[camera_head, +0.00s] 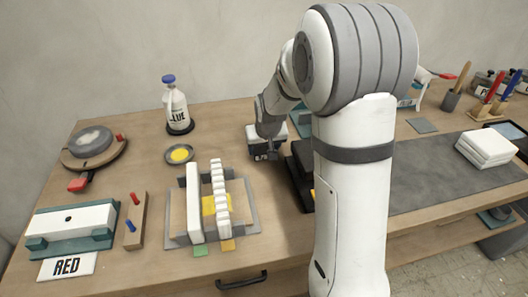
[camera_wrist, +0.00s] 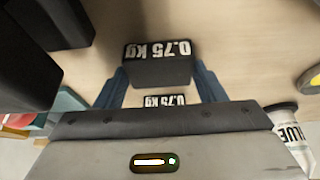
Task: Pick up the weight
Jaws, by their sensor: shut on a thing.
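The weight (camera_head: 263,156) is a dark block with white "0.75 kg" lettering. In the head view it sits at the table's middle, below my gripper (camera_head: 270,143). In the wrist view the weight (camera_wrist: 158,72) lies between the two blue-grey fingers of my gripper (camera_wrist: 160,85). The fingers touch its sides and are shut on it. A second "0.75 kg" label shows closer to the gripper body. I cannot tell whether the weight rests on the table or hangs just above it.
Black blocks (camera_head: 299,172) stand just right of the weight, partly hidden by my arm. A white-barred fixture (camera_head: 194,200) is in front. Some bare table lies between them.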

